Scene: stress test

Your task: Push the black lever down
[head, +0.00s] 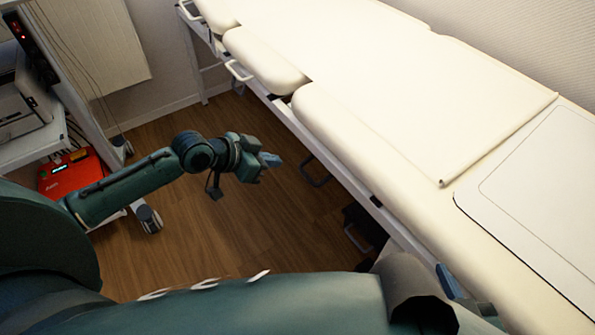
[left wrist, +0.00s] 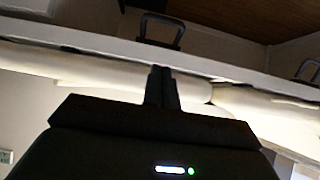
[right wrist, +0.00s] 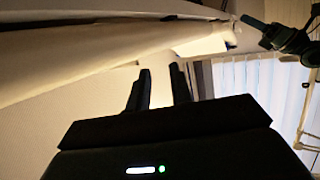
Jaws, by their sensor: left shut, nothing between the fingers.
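A black U-shaped lever (head: 315,172) hangs under the side rail of the cream couch, in the middle of the head view. A similar black lever (head: 357,238) is lower, nearer to me. In the left wrist view one black lever (left wrist: 161,30) is straight ahead of the fingertips, and part of another (left wrist: 307,69) shows at the right edge. My left gripper (head: 271,159) is shut and empty, left of the first lever and apart from it. My right gripper (right wrist: 161,80) is open and empty beside the couch; in the head view it is mostly hidden.
The cream couch (head: 400,90) fills the right side, with its white side rail (head: 290,118) and white handles (head: 238,72). A white trolley with a red box (head: 72,172) stands at left, its caster (head: 148,218) on the floor. The wooden floor (head: 220,240) between is clear.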

